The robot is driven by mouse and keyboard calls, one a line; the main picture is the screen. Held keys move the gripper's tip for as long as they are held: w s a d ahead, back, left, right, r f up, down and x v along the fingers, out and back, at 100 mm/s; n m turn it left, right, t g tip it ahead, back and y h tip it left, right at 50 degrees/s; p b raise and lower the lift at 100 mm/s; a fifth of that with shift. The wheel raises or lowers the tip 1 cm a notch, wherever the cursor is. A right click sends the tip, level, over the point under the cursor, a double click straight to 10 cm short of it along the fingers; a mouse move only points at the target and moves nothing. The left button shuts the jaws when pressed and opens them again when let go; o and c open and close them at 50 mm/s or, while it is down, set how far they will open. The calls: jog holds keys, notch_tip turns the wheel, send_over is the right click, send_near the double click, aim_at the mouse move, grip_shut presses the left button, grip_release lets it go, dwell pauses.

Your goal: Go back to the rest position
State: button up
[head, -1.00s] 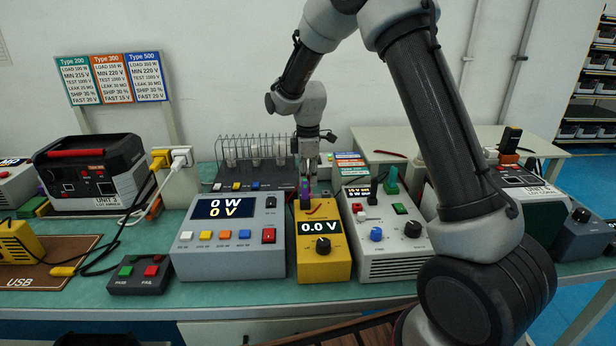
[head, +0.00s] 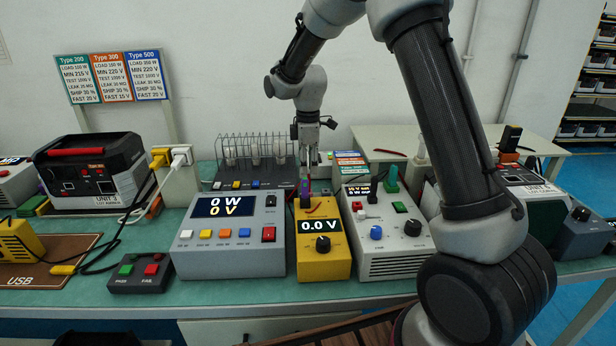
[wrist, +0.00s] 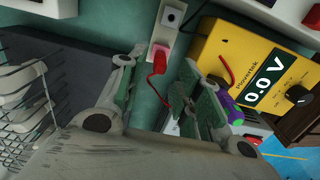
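My gripper (head: 310,168) points down just above the back of the yellow meter (head: 324,264), which reads 0.0 V. In the wrist view my gripper (wrist: 160,100) has its two fingers apart with nothing between them. A purple probe (head: 305,190) stands at the meter's back edge, below my fingertips. In the wrist view the purple probe (wrist: 226,108) shows beside the right-hand finger and partly behind it; whether they touch I cannot tell. A red lead shows near the meter.
A grey load tester (head: 235,262) reading 0 W and 0 V stands left of the meter, and a light grey control box (head: 385,265) right of it. A wire rack (head: 232,150) with lamps stands close behind. A power unit (head: 90,175) is at left. The air above is clear.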

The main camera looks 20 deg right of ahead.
notch_tip(320, 180, up, 8)
jog(key=f, duration=0.1)
jog(key=s+d+r+m+t, duration=0.1)
jog(key=s+d+r+m, duration=0.2)
jog(key=s, duration=0.8)
jog(key=s+d+r+m+t, duration=0.2)
jog(key=s+d+m, duration=0.5)
jog(key=s, duration=0.4)
jog(key=s+d+r+m+t, duration=0.1)
jog(key=s+d+r+m, duration=0.4)
jog(key=s, duration=0.7)
jog(key=shift+m, duration=0.4)
